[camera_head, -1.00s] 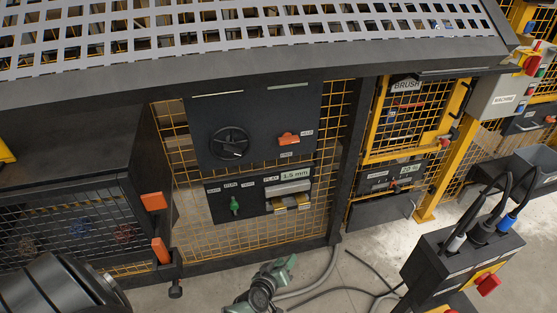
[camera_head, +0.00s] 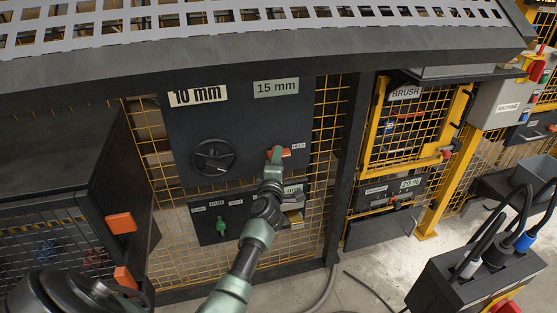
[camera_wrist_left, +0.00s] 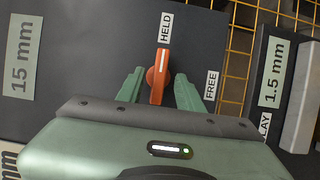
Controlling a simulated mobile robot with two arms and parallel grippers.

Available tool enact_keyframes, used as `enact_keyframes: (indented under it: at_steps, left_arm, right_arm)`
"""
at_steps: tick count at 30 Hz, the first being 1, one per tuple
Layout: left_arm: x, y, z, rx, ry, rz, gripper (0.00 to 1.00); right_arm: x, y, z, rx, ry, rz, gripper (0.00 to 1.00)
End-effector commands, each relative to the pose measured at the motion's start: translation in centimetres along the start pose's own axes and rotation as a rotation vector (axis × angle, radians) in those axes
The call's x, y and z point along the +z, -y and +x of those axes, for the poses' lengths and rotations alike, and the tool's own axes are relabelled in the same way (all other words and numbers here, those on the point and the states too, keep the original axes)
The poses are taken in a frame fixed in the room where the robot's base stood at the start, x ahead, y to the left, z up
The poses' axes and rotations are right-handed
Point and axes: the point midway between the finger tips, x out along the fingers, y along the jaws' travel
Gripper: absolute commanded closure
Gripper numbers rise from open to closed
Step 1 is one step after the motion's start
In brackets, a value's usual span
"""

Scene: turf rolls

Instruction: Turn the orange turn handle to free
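The orange turn handle (camera_head: 286,153) is on the dark upper panel, partly hidden by my left gripper (camera_head: 273,157). In the left wrist view the handle (camera_wrist_left: 160,76) has a white line and points at the HELD label (camera_wrist_left: 166,27). The FREE label (camera_wrist_left: 211,86) is to the right of it. My left gripper (camera_wrist_left: 160,85) is open, with one green finger on each side of the handle's lower part and gaps showing between. I cannot tell how deep the handle sits between the fingers. My right gripper is not in view.
A black round knob (camera_head: 213,157) is left of the handle on the same panel. A lower panel has a green handle (camera_head: 221,227). Wire mesh (camera_head: 330,120) and a dark post (camera_head: 346,170) are to the right. A control box with plugs (camera_head: 460,270) stands at the lower right.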

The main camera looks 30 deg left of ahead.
Motion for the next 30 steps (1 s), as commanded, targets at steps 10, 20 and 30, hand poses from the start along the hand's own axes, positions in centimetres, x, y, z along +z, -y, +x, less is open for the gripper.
enact_keyframes:
  at_steps: [10,20,30]
  left_arm:
    - [0.0,0.0,1.4,-0.001,0.001,0.000,0.64]
    - [0.0,0.0,1.4,-0.001,0.001,0.001,1.00]
    - [0.1,-0.7,1.4,-0.037,0.002,0.080,1.00]
  right_arm:
    - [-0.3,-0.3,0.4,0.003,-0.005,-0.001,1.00]
    - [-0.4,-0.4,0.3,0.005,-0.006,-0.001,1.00]
    - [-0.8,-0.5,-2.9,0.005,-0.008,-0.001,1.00]
